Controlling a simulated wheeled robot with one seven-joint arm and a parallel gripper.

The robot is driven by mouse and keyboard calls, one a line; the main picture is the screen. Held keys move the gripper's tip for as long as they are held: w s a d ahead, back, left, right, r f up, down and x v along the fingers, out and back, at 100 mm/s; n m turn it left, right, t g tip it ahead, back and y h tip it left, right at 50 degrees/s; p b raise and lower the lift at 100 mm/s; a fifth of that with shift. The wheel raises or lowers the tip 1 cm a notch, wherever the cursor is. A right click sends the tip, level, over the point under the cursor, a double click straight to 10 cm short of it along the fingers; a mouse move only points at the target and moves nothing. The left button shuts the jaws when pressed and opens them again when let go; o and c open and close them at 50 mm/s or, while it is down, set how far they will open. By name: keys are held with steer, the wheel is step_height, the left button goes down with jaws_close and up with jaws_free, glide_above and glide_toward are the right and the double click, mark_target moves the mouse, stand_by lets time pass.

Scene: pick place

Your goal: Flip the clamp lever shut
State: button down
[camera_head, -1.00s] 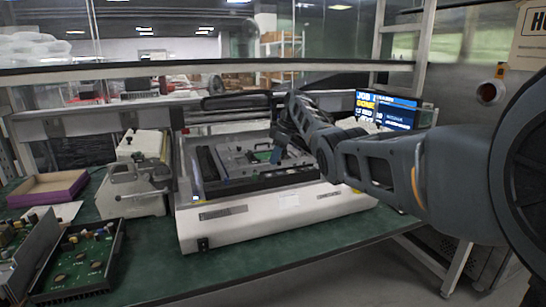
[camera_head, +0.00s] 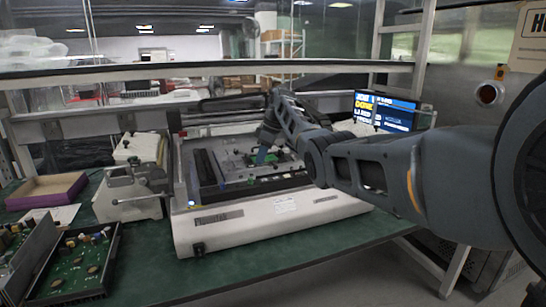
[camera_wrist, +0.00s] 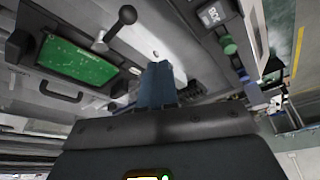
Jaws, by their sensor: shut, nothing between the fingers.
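In the wrist view a clamp lever (camera_wrist: 105,38) with a black round knob stands beside a green circuit board (camera_wrist: 75,58) in a grey fixture plate (camera_wrist: 128,45). My gripper (camera_wrist: 157,72) is shut and empty, its bluish fingertips just right of the lever in that picture. Whether they touch it I cannot tell. The lever is not clear in that view.
A grey hand-press device (camera_head: 130,195) stands left of the machine. A purple-edged tray (camera_head: 47,192) and a black tray of circuit boards (camera_head: 75,262) lie further left. A lit screen (camera_head: 385,110) stands behind my arm. Green bench top is free at the front.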

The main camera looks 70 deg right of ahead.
steer(key=d+b+v, duration=0.1)
steer(key=v, duration=0.7)
steer(key=shift+r, duration=0.35)
